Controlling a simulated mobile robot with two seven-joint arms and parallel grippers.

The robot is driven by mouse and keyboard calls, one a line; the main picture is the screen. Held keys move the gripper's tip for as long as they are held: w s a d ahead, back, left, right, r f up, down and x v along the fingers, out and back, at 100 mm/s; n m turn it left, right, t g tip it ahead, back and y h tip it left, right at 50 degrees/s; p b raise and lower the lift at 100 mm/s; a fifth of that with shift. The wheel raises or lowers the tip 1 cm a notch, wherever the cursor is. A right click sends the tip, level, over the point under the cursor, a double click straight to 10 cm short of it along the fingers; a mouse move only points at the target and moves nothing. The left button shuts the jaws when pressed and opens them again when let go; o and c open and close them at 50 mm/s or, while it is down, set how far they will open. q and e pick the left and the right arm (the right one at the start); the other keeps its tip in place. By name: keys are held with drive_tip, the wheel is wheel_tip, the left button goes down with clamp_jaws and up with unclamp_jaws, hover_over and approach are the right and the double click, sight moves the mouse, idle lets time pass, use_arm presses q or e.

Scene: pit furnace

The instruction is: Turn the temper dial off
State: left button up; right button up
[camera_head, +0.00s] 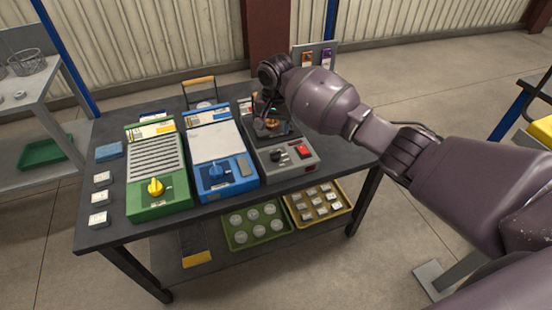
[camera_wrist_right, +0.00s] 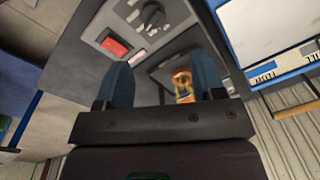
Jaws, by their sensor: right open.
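Three bench units stand on the dark table. The green one has a yellow dial (camera_head: 155,187), the blue one a blue dial (camera_head: 215,171), and the grey one a black dial (camera_head: 279,155). I cannot read which is labelled temper. My right gripper (camera_head: 268,112) is over the back part of the grey unit, behind its black dial and apart from it. In the right wrist view, the open blue fingers (camera_wrist_right: 160,66) point toward the grey unit, with its black dial (camera_wrist_right: 153,14) beyond them. My left gripper is not in view.
A red switch (camera_head: 303,151) sits beside the black dial. An orange object (camera_wrist_right: 183,86) shows between the fingers in the right wrist view. The blue unit stands close beside the grey one. Green (camera_head: 232,242) and yellow (camera_head: 292,218) trays are on the lower shelf.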

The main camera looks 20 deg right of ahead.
sight(276, 152)
drive_tip(key=shift+s+d+f+m+g, duration=0.15)
drive_tip(key=shift+d+f+m+g, duration=0.15)
drive_tip(key=shift+f+m, duration=0.2)
wheel_tip(276, 152, down, 9)
drive_tip(key=b, duration=0.2)
drive_tip(key=shift+a+r+b, duration=0.1)
drive_tip(key=shift+r+b, duration=0.05)
drive_tip(key=shift+b, duration=0.25)
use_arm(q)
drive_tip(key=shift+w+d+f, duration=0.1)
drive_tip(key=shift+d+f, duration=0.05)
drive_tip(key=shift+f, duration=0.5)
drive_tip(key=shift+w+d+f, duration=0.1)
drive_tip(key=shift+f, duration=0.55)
use_arm(e)
drive_tip(key=shift+f, duration=0.65)
drive_tip(key=c, duration=0.9)
drive_tip(key=shift+c, duration=0.2)
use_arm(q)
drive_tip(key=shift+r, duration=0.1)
use_arm(e)
drive_tip(key=shift+r, duration=0.1)
